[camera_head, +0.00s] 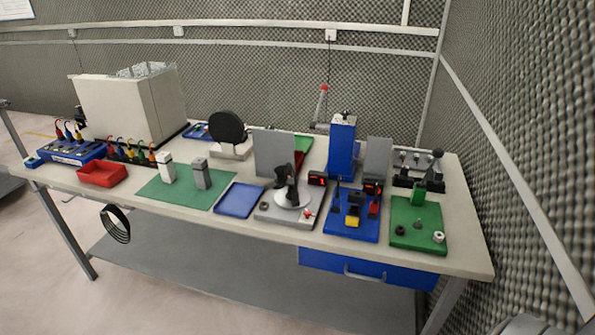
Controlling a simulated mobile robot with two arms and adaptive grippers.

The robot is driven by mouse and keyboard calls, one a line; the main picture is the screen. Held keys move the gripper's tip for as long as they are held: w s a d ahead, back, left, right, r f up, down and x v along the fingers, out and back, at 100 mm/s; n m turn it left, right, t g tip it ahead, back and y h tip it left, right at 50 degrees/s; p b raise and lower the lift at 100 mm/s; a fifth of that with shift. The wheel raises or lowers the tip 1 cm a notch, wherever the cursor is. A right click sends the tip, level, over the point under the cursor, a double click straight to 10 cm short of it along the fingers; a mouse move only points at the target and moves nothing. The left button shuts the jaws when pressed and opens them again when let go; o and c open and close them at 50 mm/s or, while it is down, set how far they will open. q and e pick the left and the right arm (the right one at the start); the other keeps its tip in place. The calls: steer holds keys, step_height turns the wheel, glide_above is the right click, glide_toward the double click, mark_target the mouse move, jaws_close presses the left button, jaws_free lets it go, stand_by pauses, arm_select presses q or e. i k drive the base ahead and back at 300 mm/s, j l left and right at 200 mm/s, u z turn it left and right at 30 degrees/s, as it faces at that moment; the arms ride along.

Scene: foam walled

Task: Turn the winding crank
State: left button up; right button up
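Neither of my grippers shows in the head view. I cannot tell for sure which part is the winding crank. A likely candidate is the grey plate device (268,212) at the middle front of the bench, with a pale round disc (293,197), a black upright part and a small red-tipped piece (308,213). Behind it stands a blue column (342,150) with a grey arm and a red-tipped upright part (322,100) at its left. A dark-knobbed lever stand (438,155) is at the back right. Nothing is touching these.
The workbench (140,180) also holds a white box (130,108), a red tray (102,174), a green mat (180,203), a blue tray (239,200), a blue fixture (350,226) and a green board (404,235). A blue drawer (335,267) hangs underneath. Foam walls stand behind and right.

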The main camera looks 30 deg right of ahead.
mark_target(283, 197)
steer(key=i+l+u, duration=0.15)
steer(key=l+u, duration=0.15)
steer(key=l, duration=0.5)
steer(key=l+u, duration=0.3)
steer(key=l, duration=0.45)
